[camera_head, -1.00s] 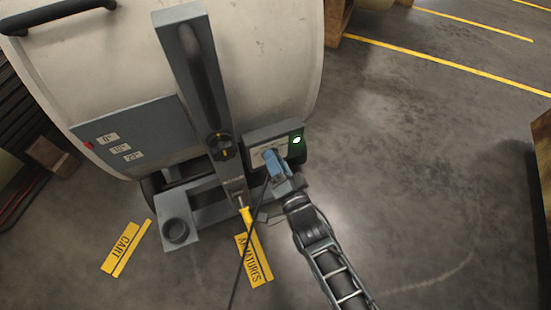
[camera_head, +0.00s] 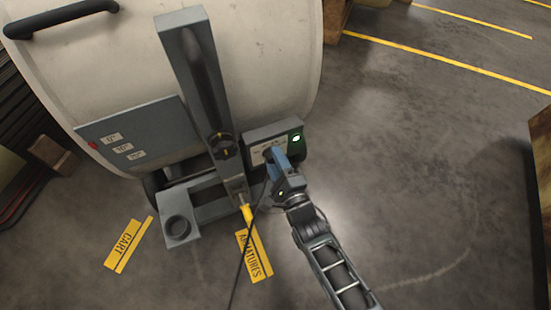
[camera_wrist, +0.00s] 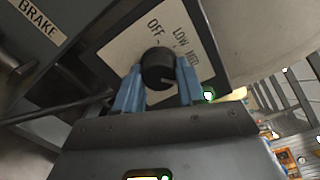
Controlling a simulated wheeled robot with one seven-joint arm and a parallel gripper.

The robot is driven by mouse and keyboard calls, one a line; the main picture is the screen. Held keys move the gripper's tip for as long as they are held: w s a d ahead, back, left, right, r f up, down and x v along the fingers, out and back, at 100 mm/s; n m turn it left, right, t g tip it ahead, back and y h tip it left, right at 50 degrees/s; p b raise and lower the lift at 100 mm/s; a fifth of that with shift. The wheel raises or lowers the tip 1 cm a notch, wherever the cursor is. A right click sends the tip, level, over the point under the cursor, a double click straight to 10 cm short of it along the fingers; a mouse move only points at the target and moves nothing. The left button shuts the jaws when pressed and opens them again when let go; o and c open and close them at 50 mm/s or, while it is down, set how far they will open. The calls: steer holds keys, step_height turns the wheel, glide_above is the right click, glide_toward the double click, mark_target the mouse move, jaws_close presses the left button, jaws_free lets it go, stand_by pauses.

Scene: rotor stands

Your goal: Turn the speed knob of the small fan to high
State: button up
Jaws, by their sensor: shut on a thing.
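The speed knob (camera_wrist: 157,70) is a round black knob on a pale dial plate (camera_wrist: 120,48) marked OFF, LOW and MED. Any further mark is out of sight, and I cannot tell for sure which mark the knob points at. My gripper (camera_wrist: 160,74) has its two blue fingers on either side of the knob, shut on it. In the head view my gripper (camera_head: 272,155) reaches the dial plate from the lower right and hides most of the knob. The plate is on a grey control box (camera_head: 272,130) with a lit green lamp (camera_head: 296,138).
A grey upright post (camera_head: 195,75) with a black hand knob (camera_head: 222,145) stands left of the box, before a large pale drum (camera_head: 270,60). A black cable (camera_head: 241,265) and yellow floor labels lie below. A panel marked BRAKE (camera_wrist: 35,22) shows at upper left. Floor at right is clear.

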steer(key=shift+w+d+m, duration=0.1)
steer(key=shift+w+m, duration=0.05)
steer(key=shift+m, duration=1.05)
steer(key=o, duration=1.1)
steer(key=shift+c, duration=0.2)
steer(key=p+v, duration=0.2)
steer(key=v, duration=0.6)
steer(key=shift+p, duration=0.3)
